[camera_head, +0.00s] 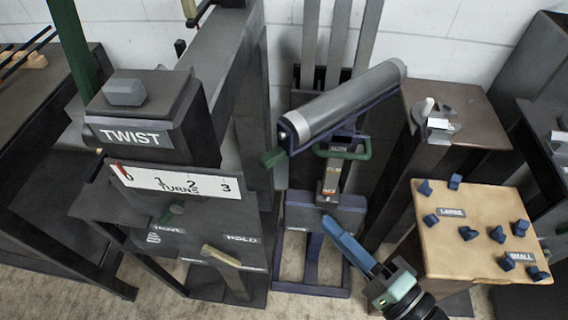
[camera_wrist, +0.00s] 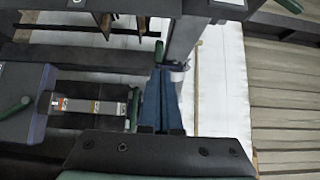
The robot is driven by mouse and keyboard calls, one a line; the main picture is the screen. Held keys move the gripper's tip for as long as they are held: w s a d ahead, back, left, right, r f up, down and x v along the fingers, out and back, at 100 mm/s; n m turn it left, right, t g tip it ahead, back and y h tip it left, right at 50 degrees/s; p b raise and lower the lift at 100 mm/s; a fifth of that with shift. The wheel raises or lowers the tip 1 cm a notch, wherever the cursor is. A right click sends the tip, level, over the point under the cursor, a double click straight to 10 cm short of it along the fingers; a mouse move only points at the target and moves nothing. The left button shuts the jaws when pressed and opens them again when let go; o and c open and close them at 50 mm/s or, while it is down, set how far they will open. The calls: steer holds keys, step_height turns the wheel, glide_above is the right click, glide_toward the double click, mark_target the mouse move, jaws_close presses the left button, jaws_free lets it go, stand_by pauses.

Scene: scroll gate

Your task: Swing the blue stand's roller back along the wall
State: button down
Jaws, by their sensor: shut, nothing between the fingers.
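The blue stand (camera_head: 325,218) stands in the middle of the head view, with a dark blue base frame on the floor. Its grey roller (camera_head: 343,103) sits on top, slanting from lower left to upper right, the far end nearer the wall. A green handle (camera_head: 344,154) hangs under the roller, and a green grip (camera_head: 272,158) is at its near left end. My gripper (camera_head: 328,222) has its blue fingers together and empty, in front of the post and below the handle in the picture. In the wrist view the fingers (camera_wrist: 159,75) point up the picture, right of a green handle (camera_wrist: 133,108).
The dark TWIST stand (camera_head: 130,135) with a turns scale is close on the left. A tan board (camera_head: 470,215) with several blue knobs is on the right. A brown-topped stand (camera_head: 470,105) is behind it. The white wall (camera_head: 450,40) is at the back.

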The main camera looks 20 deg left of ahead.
mark_target(269, 166)
steer(key=x, duration=1.3)
steer(key=shift+a, duration=0.25)
steer(key=shift+a, duration=0.2)
steer(key=b+x, duration=0.1)
steer(key=x, duration=0.7)
steer(key=shift+w+a+f, duration=0.1)
